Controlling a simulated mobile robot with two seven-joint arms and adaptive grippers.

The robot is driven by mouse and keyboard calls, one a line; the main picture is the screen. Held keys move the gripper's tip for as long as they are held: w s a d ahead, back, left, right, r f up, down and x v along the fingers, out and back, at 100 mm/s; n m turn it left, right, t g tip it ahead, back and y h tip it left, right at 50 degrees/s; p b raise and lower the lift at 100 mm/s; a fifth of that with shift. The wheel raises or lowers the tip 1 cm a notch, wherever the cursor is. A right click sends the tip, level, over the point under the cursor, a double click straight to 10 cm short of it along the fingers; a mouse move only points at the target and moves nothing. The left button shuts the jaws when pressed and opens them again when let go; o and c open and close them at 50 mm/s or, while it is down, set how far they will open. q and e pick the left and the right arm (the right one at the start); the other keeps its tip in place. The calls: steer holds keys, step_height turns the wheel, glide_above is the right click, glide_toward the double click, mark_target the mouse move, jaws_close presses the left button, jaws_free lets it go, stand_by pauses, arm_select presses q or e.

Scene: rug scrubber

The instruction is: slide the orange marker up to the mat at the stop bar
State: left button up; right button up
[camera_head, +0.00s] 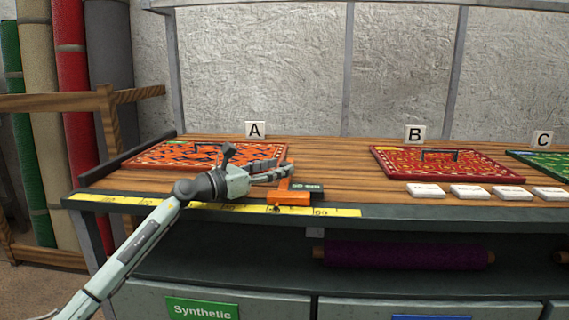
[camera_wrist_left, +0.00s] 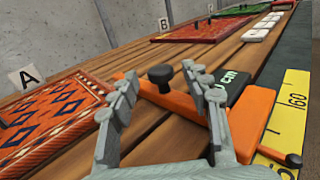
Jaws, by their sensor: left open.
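The orange marker (camera_head: 289,198) sits at the table's front edge, on the yellow tape scale (camera_head: 230,207). In the left wrist view its orange body (camera_wrist_left: 250,122) carries a dark display, and an orange arm with a black knob (camera_wrist_left: 160,74) reaches inward over the table. Mat A (camera_head: 190,152), orange patterned, lies to the left by the dark stop bar (camera_head: 128,157); the marker stands right of the mat. My left gripper (camera_head: 284,171) is open over the marker's arm, its fingers (camera_wrist_left: 160,84) on either side of the knob. Contact is unclear. My right gripper is not in view.
Red mat B (camera_head: 447,165) lies to the right, with several white blocks (camera_head: 470,191) before it and green mat C (camera_head: 545,161) beyond. Bare wood lies between the marker and mat B. A purple roll (camera_head: 405,255) is on the shelf below.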

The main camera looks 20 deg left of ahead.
mark_target(285, 163)
arm_select(q)
steer(key=shift+x, duration=1.65)
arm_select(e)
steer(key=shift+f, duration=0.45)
arm_select(q)
steer(key=shift+c, duration=0.4)
steer(key=c, duration=0.9)
steer(key=shift+a, duration=0.1)
steer(key=shift+s+a, duration=0.2)
steer(key=shift+a, duration=0.35)
steer(key=o, duration=1)
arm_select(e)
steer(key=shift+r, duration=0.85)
